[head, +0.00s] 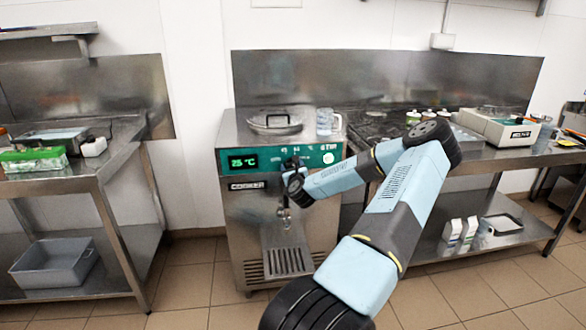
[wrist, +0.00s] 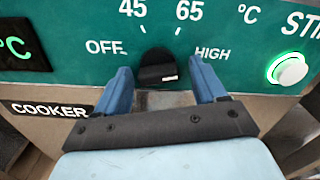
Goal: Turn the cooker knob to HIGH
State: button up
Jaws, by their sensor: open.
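The cooker (head: 270,190) is a steel machine with a green panel (head: 325,150), in the middle of the head view. In the wrist view its dark knob (wrist: 157,57) sits between the OFF label (wrist: 105,47) on the left and the HIGH label (wrist: 212,53) on the right, below 45 and 65. A small white mark shows on the knob's lower right; I cannot tell which setting it marks. My gripper (wrist: 162,72) is open, its blue fingers on either side of the knob, with gaps visible. In the head view my gripper (head: 291,164) covers the knob.
A green display (head: 243,161) reads 25 °C. A lit round button (wrist: 288,70) is right of the knob. A lid (head: 275,124) and clear jug (head: 325,122) stand on the cooker; a spout (head: 284,213) is below my gripper. Steel tables flank the cooker.

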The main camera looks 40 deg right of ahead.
jog(key=v, duration=1.3)
jog(key=shift+s, duration=0.4)
jog(key=shift+a, duration=0.15)
